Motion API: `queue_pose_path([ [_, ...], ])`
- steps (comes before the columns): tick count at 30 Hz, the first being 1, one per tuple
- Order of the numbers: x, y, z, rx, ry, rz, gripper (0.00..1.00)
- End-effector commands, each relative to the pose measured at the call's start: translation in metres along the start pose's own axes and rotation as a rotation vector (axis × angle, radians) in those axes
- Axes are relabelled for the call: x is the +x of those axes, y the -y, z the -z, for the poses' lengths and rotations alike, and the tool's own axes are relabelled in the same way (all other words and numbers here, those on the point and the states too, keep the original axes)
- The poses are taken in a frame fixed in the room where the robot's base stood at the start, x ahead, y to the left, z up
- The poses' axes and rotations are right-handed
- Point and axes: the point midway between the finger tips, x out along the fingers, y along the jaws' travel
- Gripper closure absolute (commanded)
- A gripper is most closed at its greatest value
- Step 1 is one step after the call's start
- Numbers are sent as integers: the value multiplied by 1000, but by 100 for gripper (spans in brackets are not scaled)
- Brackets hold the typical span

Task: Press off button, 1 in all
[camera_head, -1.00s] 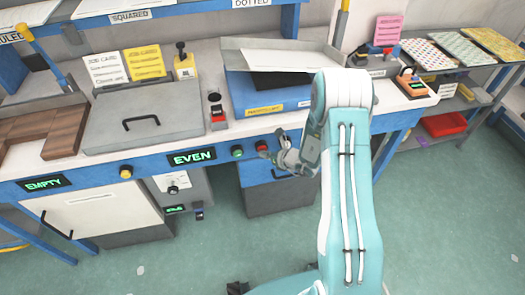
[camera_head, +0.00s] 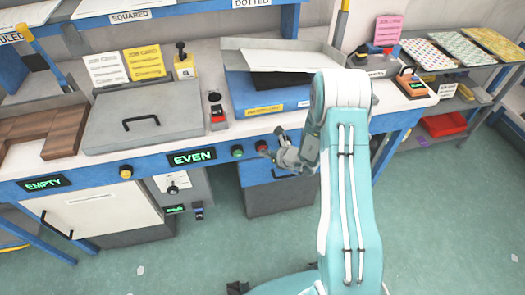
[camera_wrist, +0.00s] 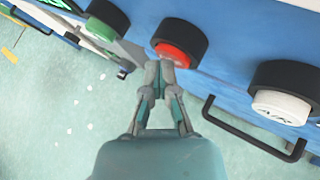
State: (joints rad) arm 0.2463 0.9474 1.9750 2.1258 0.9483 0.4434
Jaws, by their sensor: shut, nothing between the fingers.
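A red button (camera_head: 261,145) in a black ring sits on the blue front edge of the bench. In the wrist view the red button (camera_wrist: 174,52) is just beyond my fingertips. A green button (camera_head: 237,151) is to its left and also shows in the wrist view (camera_wrist: 100,29). My gripper (camera_head: 269,154) is shut and empty, in front of the red button. In the wrist view my closed fingertips (camera_wrist: 167,68) overlap the lower edge of the red button; I cannot tell whether they touch it.
A white button (camera_wrist: 282,106) in a black ring and a black handle (camera_wrist: 255,140) are at the right in the wrist view. A lit EVEN display (camera_head: 192,157) is left of the green button. A yellow button (camera_head: 126,171) is farther left. Open floor lies below.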

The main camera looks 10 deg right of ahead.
Motion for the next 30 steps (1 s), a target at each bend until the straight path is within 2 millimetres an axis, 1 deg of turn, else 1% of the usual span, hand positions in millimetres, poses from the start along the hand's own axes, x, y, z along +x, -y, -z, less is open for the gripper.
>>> queue_pose_path([
  [12,-13,-9,9,0,0,1,100],
  [22,-14,-10,10,0,0,1,100],
  [30,-29,-21,21,2,-1,1,100],
])
